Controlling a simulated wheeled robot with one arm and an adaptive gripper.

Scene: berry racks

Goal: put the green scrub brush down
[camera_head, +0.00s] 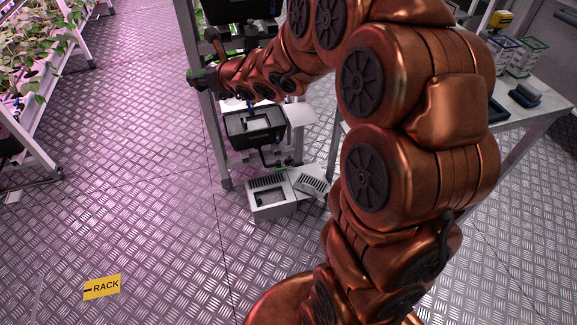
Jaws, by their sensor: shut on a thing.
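My gripper (205,80) is at the far end of my copper arm, in front of the rack's left post. It is small and dark in this view, and its fingers are hard to make out. It is shut on a small dark-green thing, which I take for the green scrub brush (198,73). The brush is held in the air, well above the floor. Most of its shape, including its bristles, is too small or hidden to tell.
A black tub (255,130) sits on the rack behind my arm. Grey vented boxes (271,196) stand on the floor below. A table (545,103) with baskets is at right. Plant racks (40,150) line the left. The left-middle floor is clear around a yellow RACK sign (102,287).

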